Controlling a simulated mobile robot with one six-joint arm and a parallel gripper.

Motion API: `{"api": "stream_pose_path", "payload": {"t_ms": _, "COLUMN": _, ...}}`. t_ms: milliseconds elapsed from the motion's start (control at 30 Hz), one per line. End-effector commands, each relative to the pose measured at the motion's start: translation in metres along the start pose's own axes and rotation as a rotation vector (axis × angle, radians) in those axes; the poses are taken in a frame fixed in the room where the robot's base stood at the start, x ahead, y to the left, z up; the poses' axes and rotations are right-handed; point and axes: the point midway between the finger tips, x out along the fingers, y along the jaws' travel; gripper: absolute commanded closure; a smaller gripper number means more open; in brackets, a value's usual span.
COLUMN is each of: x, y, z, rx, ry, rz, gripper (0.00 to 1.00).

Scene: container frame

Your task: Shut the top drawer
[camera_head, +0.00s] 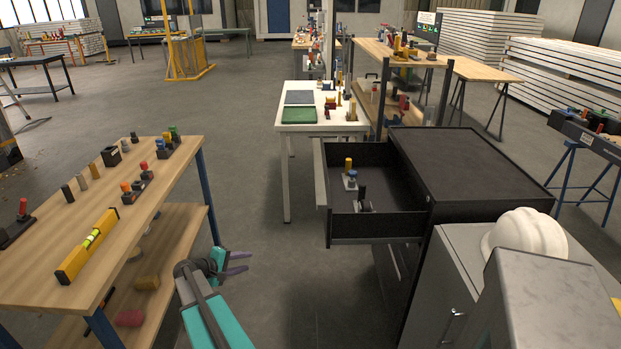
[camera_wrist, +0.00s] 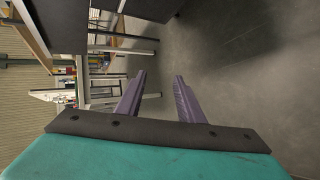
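The top drawer (camera_head: 376,227) of the black cabinet (camera_head: 470,165) is pulled far out to the left in the head view. Several small items stand inside it, among them a yellow-topped piece (camera_head: 349,168) and a black one (camera_head: 363,198). My gripper (camera_head: 242,262) is left of and nearer than the drawer, in free space, apart from the drawer front (camera_head: 321,185). In the wrist view my gripper (camera_wrist: 158,82) has its two purple fingers spread with nothing between them. The wrist view is turned on its side, and dark furniture shows at its top left.
A wooden workbench (camera_head: 150,185) with a yellow level (camera_head: 88,244) stands to the left. A grey cabinet (camera_head: 450,262) with a white helmet (camera_head: 526,233) is at the right. A white table (camera_head: 287,165) stands behind the drawer. Bare floor (camera_head: 250,195) lies between bench and drawer.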

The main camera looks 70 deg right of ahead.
Motion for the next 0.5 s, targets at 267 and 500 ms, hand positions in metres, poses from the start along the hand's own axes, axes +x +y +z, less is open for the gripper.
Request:
{"api": "stream_pose_path", "payload": {"t_ms": 267, "x": 0.065, "y": 0.182, "z": 0.001, "rx": 0.072, "ry": -0.047, "rz": 0.295, "gripper": 0.66}}
{"api": "stream_pose_path", "payload": {"t_ms": 500, "x": 0.089, "y": 0.292, "z": 0.023, "rx": 0.088, "ry": -0.091, "rz": 0.478, "gripper": 0.66}}
